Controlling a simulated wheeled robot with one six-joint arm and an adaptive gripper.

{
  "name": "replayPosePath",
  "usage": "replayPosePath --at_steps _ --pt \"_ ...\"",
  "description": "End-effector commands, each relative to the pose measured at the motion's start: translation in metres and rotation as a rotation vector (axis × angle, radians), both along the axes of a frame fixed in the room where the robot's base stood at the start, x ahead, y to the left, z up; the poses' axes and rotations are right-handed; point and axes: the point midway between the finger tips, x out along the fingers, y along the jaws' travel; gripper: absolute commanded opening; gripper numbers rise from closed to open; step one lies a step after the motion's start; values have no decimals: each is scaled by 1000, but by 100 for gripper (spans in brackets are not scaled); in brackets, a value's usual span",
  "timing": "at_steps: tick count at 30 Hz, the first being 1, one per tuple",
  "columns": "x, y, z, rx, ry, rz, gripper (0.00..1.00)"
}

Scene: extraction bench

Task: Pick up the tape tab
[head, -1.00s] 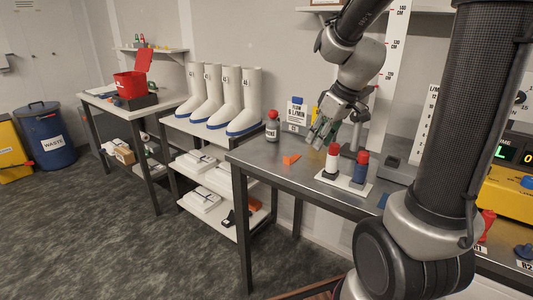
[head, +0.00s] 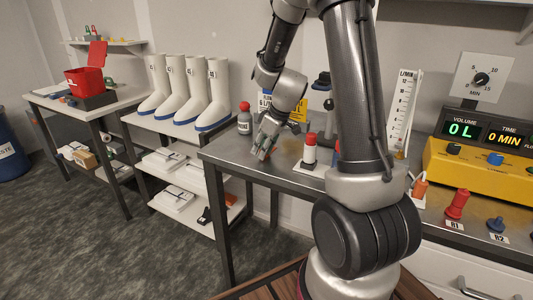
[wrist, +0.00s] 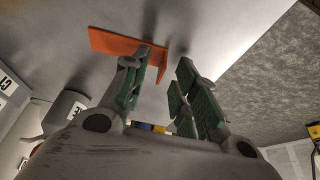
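The tape tab appears to be the orange folded piece (wrist: 115,41) on the grey bench top in the wrist view. It has a flat part and a short flap standing at an angle. My gripper (wrist: 168,64) is open, its two green-padded fingers apart with the flap showing near the gap between the fingertips. The left finger overlaps part of the tab; contact cannot be told. In the head view my gripper (head: 264,153) points down low over the bench's near left part, and I cannot make out the tab there.
The bench's front edge is near. White boots (head: 212,93) stand on the rack at left.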

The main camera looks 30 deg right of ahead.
Motion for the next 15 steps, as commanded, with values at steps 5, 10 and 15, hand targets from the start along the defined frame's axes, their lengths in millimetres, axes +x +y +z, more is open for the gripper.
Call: replayPosePath --at_steps 5,10,15 --pt "0 0 0 0 -1 0 29" --pt "0 0 0 -1 -1 0 1" --pt "0 0 0 -1 -1 0 0"
